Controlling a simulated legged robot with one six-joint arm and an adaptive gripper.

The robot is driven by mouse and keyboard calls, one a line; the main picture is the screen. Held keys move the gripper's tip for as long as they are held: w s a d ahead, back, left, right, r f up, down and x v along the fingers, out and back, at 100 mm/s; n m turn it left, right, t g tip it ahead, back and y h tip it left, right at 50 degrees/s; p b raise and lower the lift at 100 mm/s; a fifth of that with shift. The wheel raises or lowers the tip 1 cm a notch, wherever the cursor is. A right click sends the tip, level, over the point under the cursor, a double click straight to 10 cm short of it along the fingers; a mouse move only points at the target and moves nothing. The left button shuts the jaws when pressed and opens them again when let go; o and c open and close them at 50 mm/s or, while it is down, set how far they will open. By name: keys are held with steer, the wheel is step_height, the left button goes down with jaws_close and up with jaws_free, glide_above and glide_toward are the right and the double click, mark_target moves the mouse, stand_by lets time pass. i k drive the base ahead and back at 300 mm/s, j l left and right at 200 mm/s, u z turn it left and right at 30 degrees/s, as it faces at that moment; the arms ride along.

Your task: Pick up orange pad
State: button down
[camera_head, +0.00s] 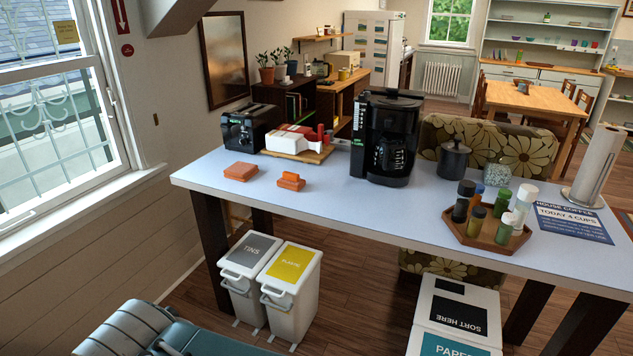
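Two orange things lie near the left end of the pale blue-topped table (330,205). The left one is a flat, wide orange pad (241,172). The right one is a smaller orange block (291,182) that looks stepped, with a raised upper part; I cannot tell which of the two is the task's pad. They are apart from each other, and nothing covers them. My gripper's fingers do not show; only grey and teal parts of my own body appear at the bottom left.
A black toaster (247,129), a wooden board (302,154) with boxes and a black coffee maker (388,140) stand behind the pads. A hexagonal tray (463,237) of jars is at the right. Bins (293,297) stand below the table. The table front is clear.

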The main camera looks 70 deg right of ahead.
mark_target(291, 181)
steer(key=i+z, duration=0.1)
steer(key=z, duration=2.05)
steer(key=u, duration=3.25)
steer(key=k+z, duration=0.1)
steer(key=z, duration=1.2)
steer(key=i+z, duration=0.1)
steer(key=z, duration=1.45)
steer(key=k, duration=0.05)
